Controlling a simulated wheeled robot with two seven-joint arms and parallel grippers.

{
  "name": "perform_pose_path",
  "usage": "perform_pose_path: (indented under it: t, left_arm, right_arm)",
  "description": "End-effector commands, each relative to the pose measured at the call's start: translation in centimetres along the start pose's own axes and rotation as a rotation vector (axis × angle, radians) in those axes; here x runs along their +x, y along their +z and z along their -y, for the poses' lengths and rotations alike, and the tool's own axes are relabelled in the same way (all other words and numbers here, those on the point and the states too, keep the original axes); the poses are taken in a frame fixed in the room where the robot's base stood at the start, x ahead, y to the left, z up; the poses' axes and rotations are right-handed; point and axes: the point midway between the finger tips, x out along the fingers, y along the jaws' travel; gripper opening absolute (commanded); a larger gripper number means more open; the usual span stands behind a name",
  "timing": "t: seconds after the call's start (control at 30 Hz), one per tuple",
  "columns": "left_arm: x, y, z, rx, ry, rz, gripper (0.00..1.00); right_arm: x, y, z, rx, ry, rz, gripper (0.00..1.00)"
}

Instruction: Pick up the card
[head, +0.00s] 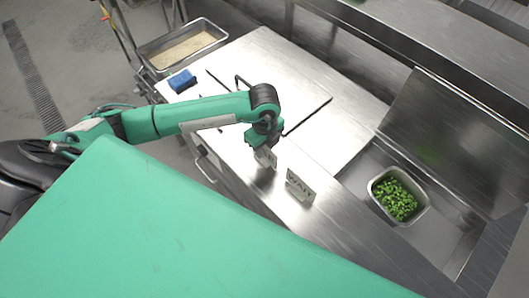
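The card (300,187) is a small pale sign with dark lettering, standing on the steel counter near its front edge, right of centre in the head view. My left arm reaches in from the left, and its gripper (266,158) points down over the counter, just left of and a little behind the card. A small gap shows between the gripper and the card. The pale fingers are too small to tell whether they are apart or closed. My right gripper is not in view.
A steel tray of rice (184,48) stands at the upper left, with a blue sponge (182,80) on the counter corner near it. A pan of chopped greens (424,212) sits in a recess at the right. The steel counter (325,140) has a bare area behind the card.

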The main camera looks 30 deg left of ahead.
Motion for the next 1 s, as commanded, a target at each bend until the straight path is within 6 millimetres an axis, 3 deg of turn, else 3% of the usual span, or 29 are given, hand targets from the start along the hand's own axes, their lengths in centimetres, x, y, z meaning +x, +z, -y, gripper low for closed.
perform_pose_path:
  t: [0.63,0.8,1.0]
  left_arm:
    - [0.45,-0.02,0.0,0.0,0.0,0.0,0.3]
    - [0.45,-0.02,0.0,0.0,0.0,0.0,0.0]
    - [0.44,-0.02,0.0,0.0,0.0,0.0,0.0]
  right_arm:
    - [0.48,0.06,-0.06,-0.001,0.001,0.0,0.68]
    - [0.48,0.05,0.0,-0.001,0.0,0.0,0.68]
    - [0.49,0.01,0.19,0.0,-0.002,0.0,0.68]
